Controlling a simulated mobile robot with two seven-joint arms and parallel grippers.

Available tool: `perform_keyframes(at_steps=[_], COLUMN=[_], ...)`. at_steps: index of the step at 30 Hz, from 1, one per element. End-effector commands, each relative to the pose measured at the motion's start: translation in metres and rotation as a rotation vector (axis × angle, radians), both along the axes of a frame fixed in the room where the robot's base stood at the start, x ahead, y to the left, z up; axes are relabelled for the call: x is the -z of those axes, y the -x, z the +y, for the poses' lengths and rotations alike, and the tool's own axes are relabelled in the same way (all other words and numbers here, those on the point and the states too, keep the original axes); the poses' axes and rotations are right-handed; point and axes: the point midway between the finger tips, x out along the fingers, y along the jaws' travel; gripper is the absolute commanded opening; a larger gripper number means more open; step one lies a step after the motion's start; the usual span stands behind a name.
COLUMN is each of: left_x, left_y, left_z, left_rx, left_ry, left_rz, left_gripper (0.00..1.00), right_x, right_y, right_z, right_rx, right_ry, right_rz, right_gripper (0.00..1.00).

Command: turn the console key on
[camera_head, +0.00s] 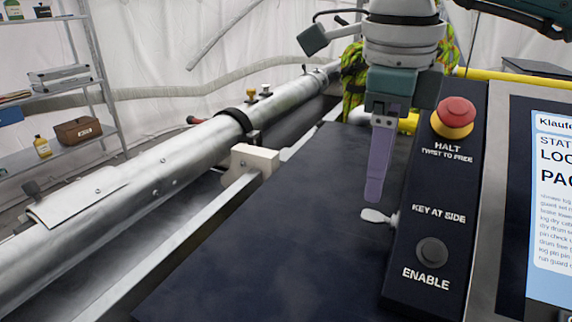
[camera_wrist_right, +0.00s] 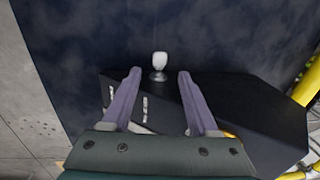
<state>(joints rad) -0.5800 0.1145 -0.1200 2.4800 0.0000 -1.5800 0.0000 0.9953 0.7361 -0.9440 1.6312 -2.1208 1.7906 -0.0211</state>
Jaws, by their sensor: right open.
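The console key (camera_head: 378,216) is a small pale key that sticks out from the left side of the dark console (camera_head: 398,268), beside the words "KEY AT SIDE". My right gripper (camera_head: 374,198) is just above and behind the key in the head view, fingers pointing down. In the right wrist view the key (camera_wrist_right: 159,62) stands ahead of the gap between the two purple fingers of my right gripper (camera_wrist_right: 159,72). The fingers are apart, with nothing between them, and do not touch the key. My left gripper is not in view.
A dark flat surface (camera_head: 270,250) lies left of the key, clear. A long metal tube (camera_head: 150,165) runs along the left.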

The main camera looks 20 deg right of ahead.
Motion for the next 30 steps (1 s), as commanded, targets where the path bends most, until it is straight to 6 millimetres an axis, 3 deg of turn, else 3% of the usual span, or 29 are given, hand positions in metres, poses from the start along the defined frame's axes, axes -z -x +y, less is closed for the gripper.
perform_keyframes(at_steps=[3, 9, 24, 26, 28, 30], left_x=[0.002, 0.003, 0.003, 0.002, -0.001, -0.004], left_y=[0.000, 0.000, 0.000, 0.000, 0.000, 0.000], left_z=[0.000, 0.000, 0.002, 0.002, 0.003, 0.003], left_rx=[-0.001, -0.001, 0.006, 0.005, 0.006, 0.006], left_ry=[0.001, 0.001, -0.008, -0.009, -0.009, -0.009], left_rz=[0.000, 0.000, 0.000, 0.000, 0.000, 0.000], left_gripper=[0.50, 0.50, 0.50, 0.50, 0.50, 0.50], right_x=[-0.021, -0.039, -0.040, -0.037, -0.032, -0.029], right_y=[0.001, 0.004, 0.004, 0.004, 0.006, 0.011], right_z=[0.002, 0.004, 0.007, 0.017, 0.041, 0.082], right_rx=[-0.001, 0.000, -0.005, -0.022, -0.061, -0.114], right_ry=[0.000, 0.001, -0.009, -0.045, -0.138, -0.296], right_rz=[-0.004, -0.001, 0.000, -0.001, -0.006, -0.016], right_gripper=[0.60, 0.60, 0.60, 0.60, 0.60, 0.60])
